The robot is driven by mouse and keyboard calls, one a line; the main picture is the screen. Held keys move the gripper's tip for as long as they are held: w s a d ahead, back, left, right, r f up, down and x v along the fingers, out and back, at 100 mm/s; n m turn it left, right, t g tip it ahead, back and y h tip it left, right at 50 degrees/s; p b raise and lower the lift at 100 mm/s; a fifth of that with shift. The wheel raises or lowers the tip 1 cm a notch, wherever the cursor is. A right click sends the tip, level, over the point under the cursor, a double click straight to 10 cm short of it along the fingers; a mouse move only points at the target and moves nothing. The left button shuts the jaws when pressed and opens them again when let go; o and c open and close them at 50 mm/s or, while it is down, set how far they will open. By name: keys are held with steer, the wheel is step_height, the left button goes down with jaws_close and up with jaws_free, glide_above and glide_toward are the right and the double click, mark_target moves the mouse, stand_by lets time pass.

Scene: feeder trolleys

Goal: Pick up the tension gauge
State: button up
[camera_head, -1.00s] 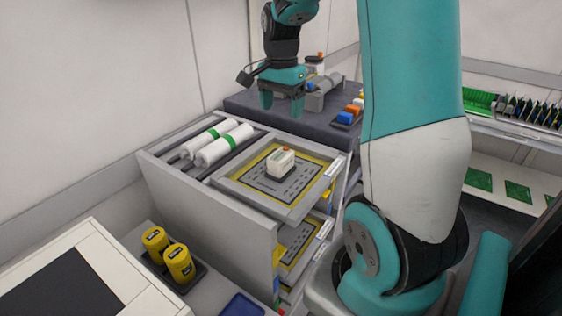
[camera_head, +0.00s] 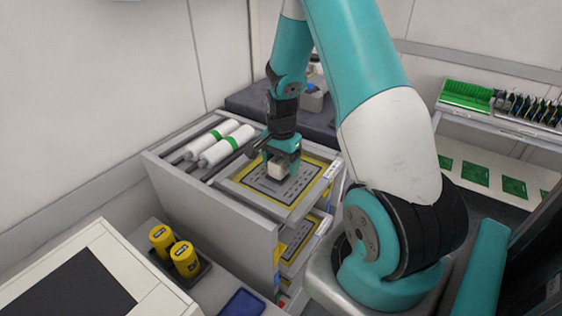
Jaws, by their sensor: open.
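The tension gauge looks to be the small pale box (camera_head: 275,170) on the dark patterned pad with a yellow border (camera_head: 247,186) in the trolley's top tray. My gripper (camera_head: 279,168) is open and pointing down over the box, with its teal fingers around or just beside it. The gripper hides the top and back of the box. I cannot tell whether the fingers touch it.
Two yellow cans (camera_head: 172,247) stand in a dark tray at the lower left. A lower open drawer (camera_head: 300,243) sticks out beneath. A dark worktop (camera_head: 243,103) lies behind.

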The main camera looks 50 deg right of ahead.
steer(key=shift+f, duration=0.7)
steer(key=shift+r, duration=0.1)
steer(key=c, duration=1.4)
